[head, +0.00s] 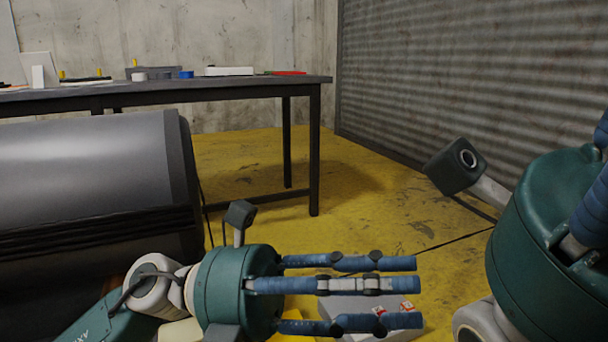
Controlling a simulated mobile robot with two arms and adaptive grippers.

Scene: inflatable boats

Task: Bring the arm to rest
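My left gripper (413,291) comes in from the lower left in the head view, with its blue fingers stretched out straight to the right. The fingers are apart and no object shows between them, so it looks open and empty. My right gripper (590,210) is at the right edge, close to the camera. Only its green palm and parts of its blue fingers show; the fingertips are out of frame.
A white box with red marks (400,303) is partly hidden behind my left fingers. A dark table (220,88) with small items stands behind. Yellow floor (375,190) is clear toward the corrugated wall (470,70).

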